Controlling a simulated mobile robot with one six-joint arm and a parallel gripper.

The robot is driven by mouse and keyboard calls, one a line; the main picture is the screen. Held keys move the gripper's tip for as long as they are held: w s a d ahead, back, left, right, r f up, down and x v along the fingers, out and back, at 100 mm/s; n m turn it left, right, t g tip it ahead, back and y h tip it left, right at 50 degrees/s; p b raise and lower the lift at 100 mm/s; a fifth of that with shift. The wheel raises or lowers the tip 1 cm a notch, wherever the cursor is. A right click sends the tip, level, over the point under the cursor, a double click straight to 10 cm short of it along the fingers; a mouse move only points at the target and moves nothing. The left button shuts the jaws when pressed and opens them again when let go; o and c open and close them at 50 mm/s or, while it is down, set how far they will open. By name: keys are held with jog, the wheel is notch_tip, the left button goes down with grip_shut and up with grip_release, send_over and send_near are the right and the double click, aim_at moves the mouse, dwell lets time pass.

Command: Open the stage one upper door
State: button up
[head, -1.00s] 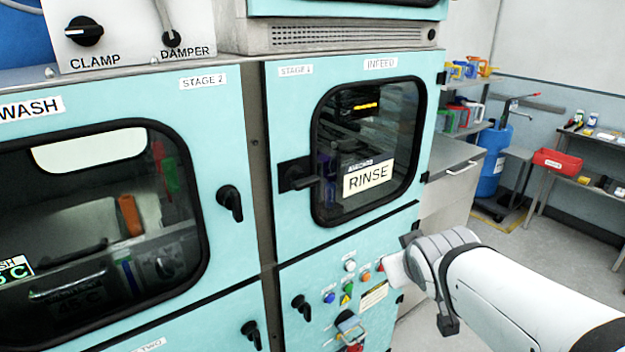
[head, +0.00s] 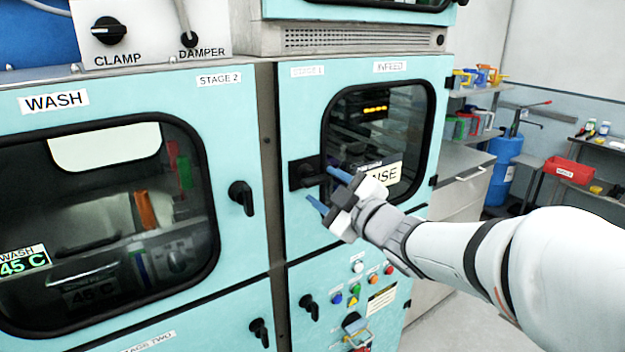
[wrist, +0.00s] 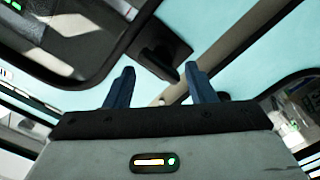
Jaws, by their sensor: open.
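The stage 1 upper door (head: 300,240) is a teal panel with a dark-framed window and a RINSE sign. It is shut. Its black handle (head: 306,173) sits at the door's left edge beside the window. My gripper (head: 328,190) is open and empty in front of the door, its two blue fingers pointing at the handle, one near the handle and one lower. In the wrist view the black handle (wrist: 160,52) lies beyond and between the blue fingertips. I cannot tell whether a finger touches it. My gripper hides part of the RINSE sign.
The stage 2 door (head: 232,120) with its own black handle (head: 241,197) is to the left. Below the stage 1 door is a panel of buttons and knobs (head: 355,288). At the right stand a cabinet (head: 462,195), a blue cylinder (head: 503,165) and a red bin (head: 568,170).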

aim_at(319, 184)
jog(key=shift+p+x, duration=0.3)
jog(key=shift+x, duration=1.8)
